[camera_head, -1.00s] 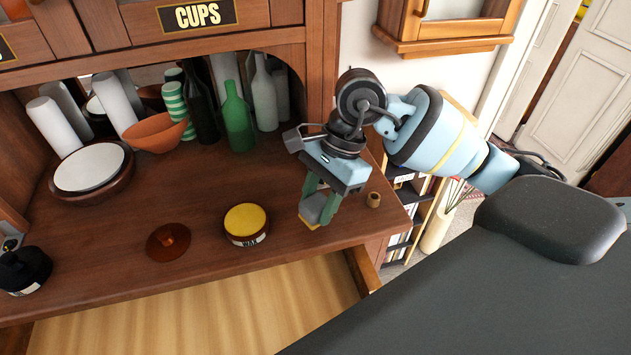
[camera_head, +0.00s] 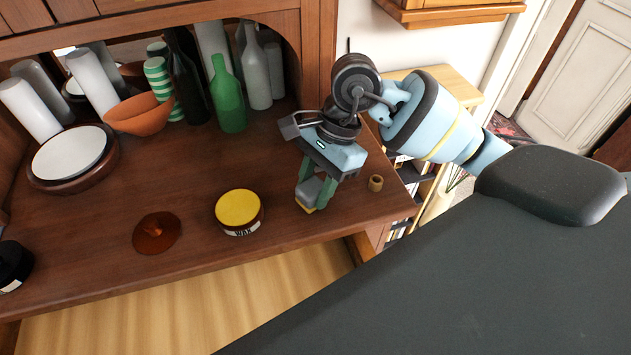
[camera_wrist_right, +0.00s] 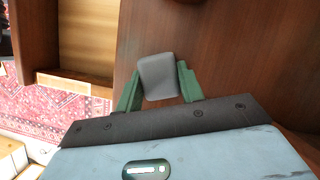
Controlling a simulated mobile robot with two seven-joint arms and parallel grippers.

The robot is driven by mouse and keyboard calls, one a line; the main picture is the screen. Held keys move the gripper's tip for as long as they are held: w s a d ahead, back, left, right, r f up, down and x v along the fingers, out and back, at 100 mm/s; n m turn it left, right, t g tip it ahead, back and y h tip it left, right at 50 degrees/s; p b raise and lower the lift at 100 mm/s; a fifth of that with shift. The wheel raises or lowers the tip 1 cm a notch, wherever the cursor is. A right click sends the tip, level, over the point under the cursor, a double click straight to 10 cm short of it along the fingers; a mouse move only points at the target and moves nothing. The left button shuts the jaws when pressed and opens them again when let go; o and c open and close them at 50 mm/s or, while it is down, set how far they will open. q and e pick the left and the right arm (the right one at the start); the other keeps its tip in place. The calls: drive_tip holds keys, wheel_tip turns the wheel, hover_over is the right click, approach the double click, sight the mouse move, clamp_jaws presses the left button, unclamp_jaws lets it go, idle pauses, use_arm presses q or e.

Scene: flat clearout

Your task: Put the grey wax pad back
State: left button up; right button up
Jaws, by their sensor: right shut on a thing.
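My right gripper (camera_head: 314,190) is shut on the grey wax pad (camera_head: 309,194), a small grey block with a yellow underside. It is over the right part of the wooden counter; I cannot tell whether the pad touches the wood. In the right wrist view the grey pad (camera_wrist_right: 158,77) sits between the two green fingers (camera_wrist_right: 158,86). An open wax tin (camera_head: 239,208) with yellow wax and a "WAX" label stands left of the pad. A reddish-brown lid with a knob (camera_head: 157,234) lies left of the tin. My left gripper is not in view.
Bottles (camera_head: 228,100), an orange bowl (camera_head: 140,115) and a white plate (camera_head: 70,153) stand behind. A dark jar (camera_head: 12,265) is at far left. A pale wooden surface (camera_head: 190,305) lies below the front edge.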

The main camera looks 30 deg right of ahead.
drive_tip(key=shift+w+f, duration=0.2)
drive_tip(key=shift+w, duration=0.05)
drive_tip(key=o, duration=0.9)
drive_tip(key=shift+r, duration=0.1)
drive_tip(key=shift+r, duration=0.25)
drive_tip(key=v, duration=1.1)
drive_tip(key=shift+d+r, duration=0.2)
drive_tip(key=shift+r, duration=0.15)
